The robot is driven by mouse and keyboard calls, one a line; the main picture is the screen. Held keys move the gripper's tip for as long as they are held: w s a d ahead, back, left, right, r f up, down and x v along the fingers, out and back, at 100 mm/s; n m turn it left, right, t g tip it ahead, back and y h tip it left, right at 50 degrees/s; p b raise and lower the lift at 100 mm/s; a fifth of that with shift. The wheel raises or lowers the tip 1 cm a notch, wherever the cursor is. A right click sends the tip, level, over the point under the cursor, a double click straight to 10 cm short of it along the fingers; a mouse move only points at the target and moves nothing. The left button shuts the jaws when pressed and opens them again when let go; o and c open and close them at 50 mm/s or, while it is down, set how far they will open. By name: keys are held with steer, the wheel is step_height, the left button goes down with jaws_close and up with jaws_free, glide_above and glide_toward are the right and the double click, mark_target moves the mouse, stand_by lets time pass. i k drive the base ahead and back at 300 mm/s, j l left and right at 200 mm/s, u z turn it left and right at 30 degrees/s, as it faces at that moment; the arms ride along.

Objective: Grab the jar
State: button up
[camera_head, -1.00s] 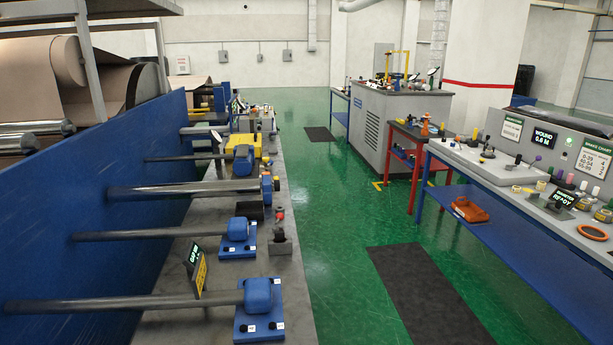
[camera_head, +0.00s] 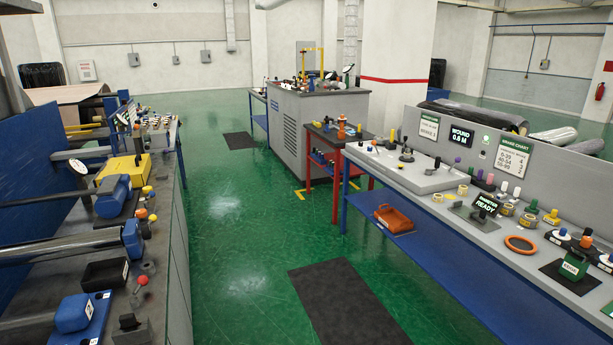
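I cannot pick out a jar for certain; the small things on the benches are too small to tell. Several small coloured pieces stand on the long grey bench top (camera_head: 440,208) at the right, among them a green block (camera_head: 574,266) on a dark mat and an orange ring (camera_head: 520,244) lying flat. An orange bottle-like thing (camera_head: 341,131) stands on the red table (camera_head: 322,133) in the middle. My gripper is not in view.
A blue machine with rollers and a grey ledge (camera_head: 160,255) lines the left. A grey cabinet (camera_head: 300,135) stands behind the red table. An orange basket (camera_head: 393,219) sits on the blue lower shelf. Green floor with a black mat (camera_head: 348,300) lies open between.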

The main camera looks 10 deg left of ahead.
mark_target(165, 153)
steer(key=i+u, duration=0.35)
steer(key=i, duration=0.25)
steer(key=i+l+u, duration=0.2)
steer(key=i+u, duration=0.2)
steer(key=i, duration=0.15)
steer(key=i+u, duration=0.2)
steer(key=i, duration=4)
steer(key=i+u, duration=0.3)
steer(key=i, duration=0.3)
steer(key=i+u, duration=0.3)
steer(key=i, duration=0.3)
steer(key=i+l+u, duration=0.25)
steer(key=i, duration=0.3)
steer(key=i+j+u, duration=0.25)
steer(key=i+u, duration=0.2)
